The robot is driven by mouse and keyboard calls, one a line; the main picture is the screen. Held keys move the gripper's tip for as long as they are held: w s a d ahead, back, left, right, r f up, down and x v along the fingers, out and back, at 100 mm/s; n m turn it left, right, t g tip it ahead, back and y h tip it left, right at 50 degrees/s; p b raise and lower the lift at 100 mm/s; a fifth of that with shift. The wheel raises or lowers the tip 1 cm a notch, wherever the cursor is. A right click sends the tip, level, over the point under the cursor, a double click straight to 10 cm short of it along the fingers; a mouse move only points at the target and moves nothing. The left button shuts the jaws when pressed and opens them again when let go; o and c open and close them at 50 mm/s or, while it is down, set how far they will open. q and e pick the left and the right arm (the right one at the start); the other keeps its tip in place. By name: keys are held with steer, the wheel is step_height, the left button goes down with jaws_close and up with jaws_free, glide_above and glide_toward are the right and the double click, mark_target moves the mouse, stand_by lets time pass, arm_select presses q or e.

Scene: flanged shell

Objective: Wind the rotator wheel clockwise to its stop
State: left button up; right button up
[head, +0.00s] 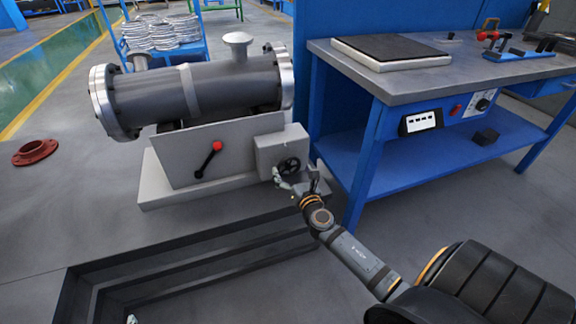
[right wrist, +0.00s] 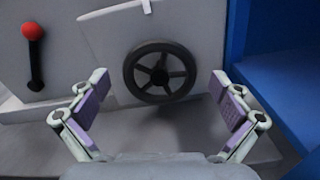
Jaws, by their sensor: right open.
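The rotator wheel (head: 289,166) is a small dark spoked handwheel on the front of a pale grey box (head: 268,150). In the right wrist view the wheel (right wrist: 159,72) stands upright, facing the camera, with its rim and hub unobstructed. My right gripper (head: 296,180) is in front of the wheel, and it also shows in the right wrist view (right wrist: 160,88). Its two purple-padded fingers are spread wide, one to each side below the wheel, and touch nothing. A small pale piece at the bottom edge of the head view may be my left gripper (head: 131,319); its jaws are not visible.
A red-knobbed lever (head: 208,158) is left of the wheel, below the grey flanged shell (head: 190,92). A blue workbench (head: 365,118) stands close on the right. A stepped recess (head: 190,262) lies in front. A red flange (head: 35,151) lies on the floor at left.

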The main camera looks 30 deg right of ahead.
mark_target(290, 166)
steer(key=shift+x, duration=1.25)
arm_select(q)
steer(key=shift+w+r+t, duration=0.4)
steer(key=shift+w+r, duration=0.15)
steer(key=shift+r, duration=0.2)
arm_select(e)
steer(key=shift+w, duration=0.3)
